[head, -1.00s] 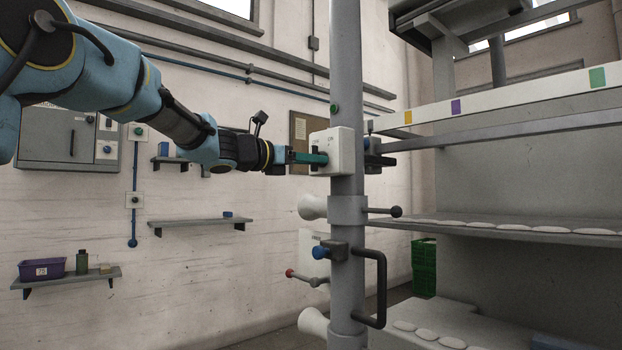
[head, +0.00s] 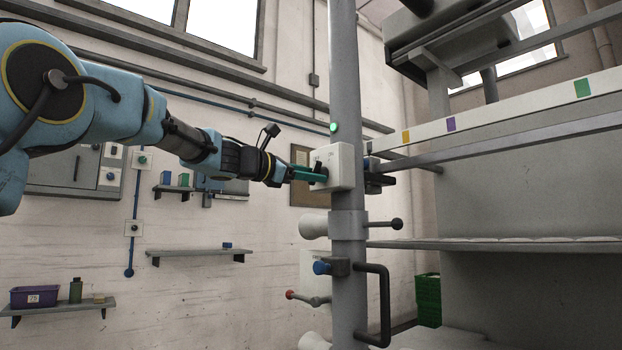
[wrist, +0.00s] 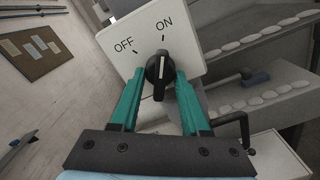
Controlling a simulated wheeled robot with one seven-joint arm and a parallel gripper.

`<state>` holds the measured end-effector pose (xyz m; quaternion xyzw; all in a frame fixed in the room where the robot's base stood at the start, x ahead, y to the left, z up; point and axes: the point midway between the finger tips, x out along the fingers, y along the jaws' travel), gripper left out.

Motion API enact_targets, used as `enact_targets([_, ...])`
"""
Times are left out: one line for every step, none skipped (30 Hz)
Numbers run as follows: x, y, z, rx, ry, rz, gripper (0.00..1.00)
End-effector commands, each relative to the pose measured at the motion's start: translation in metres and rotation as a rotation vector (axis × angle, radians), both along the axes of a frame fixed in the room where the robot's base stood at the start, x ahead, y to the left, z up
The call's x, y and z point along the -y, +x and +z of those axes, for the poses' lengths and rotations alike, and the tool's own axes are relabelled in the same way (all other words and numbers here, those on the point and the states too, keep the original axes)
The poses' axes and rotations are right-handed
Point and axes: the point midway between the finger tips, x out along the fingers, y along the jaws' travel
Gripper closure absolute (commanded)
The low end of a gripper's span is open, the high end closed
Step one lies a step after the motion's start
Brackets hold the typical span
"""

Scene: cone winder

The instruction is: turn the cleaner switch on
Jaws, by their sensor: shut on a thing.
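The cleaner switch is a white box (head: 339,166) on the grey post, with a black rotary knob (wrist: 160,70) on its face. In the wrist view the box face reads OFF at the left and ON at the upper right. The knob's white line points up toward the ON mark. My gripper (wrist: 160,84) has its teal fingers on both sides of the knob, shut on it. In the head view my gripper (head: 325,174) meets the box from the left, and its fingers hide most of the knob. A green lamp (head: 333,127) on the post above the box is lit brightly.
The grey post (head: 346,90) carries a black handle (head: 385,305) and a blue knob (head: 321,267) below the box. Machine rails and shelves fill the right. Wall shelves (head: 200,252) stand at the left behind my arm.

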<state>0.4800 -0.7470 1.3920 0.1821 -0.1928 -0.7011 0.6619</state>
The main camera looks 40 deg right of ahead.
Motion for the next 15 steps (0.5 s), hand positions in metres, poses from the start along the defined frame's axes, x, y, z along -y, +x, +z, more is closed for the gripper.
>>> enact_targets([-0.0001, 0.0003, -0.0004, 0.003, 0.001, 0.001, 1.0])
enact_targets([-0.0001, 0.0003, -0.0003, 0.004, 0.001, 0.001, 1.0])
enact_targets([0.0, 0.0002, -0.0002, 0.004, 0.001, 0.001, 1.0])
enact_targets([-0.0001, 0.0002, -0.0002, 0.004, 0.001, 0.001, 1.0])
enact_targets([0.0, 0.0002, -0.0002, 0.004, 0.001, 0.001, 1.0])
enact_targets([0.0, 0.0002, -0.0002, 0.004, 0.001, 0.001, 1.0])
enact_targets([-0.0001, 0.0002, -0.0002, 0.003, 0.001, 0.001, 1.0])
enact_targets([0.0, 0.0002, -0.0002, 0.003, 0.001, 0.001, 1.0])
enact_targets([-0.0001, 0.0002, -0.0002, 0.003, 0.001, 0.001, 1.0])
enact_targets([0.0, 0.0002, -0.0001, 0.003, 0.001, 0.001, 1.0])
enact_targets([0.0, 0.0002, -0.0001, 0.003, 0.001, 0.001, 0.51])
enact_targets([0.0, 0.0002, -0.0001, 0.003, 0.001, 0.001, 0.46])
enact_targets([0.0, 0.0001, -0.0002, 0.003, 0.001, 0.001, 0.43])
enact_targets([0.0, 0.0001, 0.0, 0.003, 0.0, 0.0, 0.4])
enact_targets([0.0, 0.0001, -0.0001, 0.003, 0.0, 0.0, 0.35])
